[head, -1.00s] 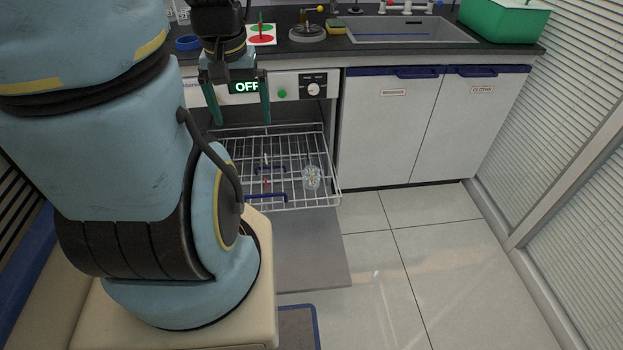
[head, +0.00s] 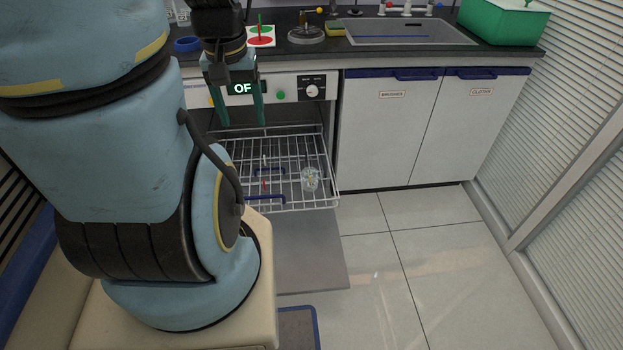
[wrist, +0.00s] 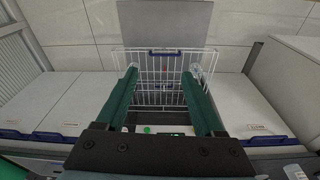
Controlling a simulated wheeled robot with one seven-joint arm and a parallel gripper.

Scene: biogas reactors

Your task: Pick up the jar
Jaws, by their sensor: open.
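A clear glass jar (head: 310,178) sits on the right side of the pulled-out wire rack (head: 285,205) in the head view.
The appliance's lowered door (head: 305,255) lies below the rack. Blue handles (head: 266,198) and a small red item are at the rack. The counter above holds a sink (head: 405,32), a green bin (head: 503,22) and a round metal stand (head: 306,34). White cabinets (head: 388,135) stand to the right; the floor there is clear.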

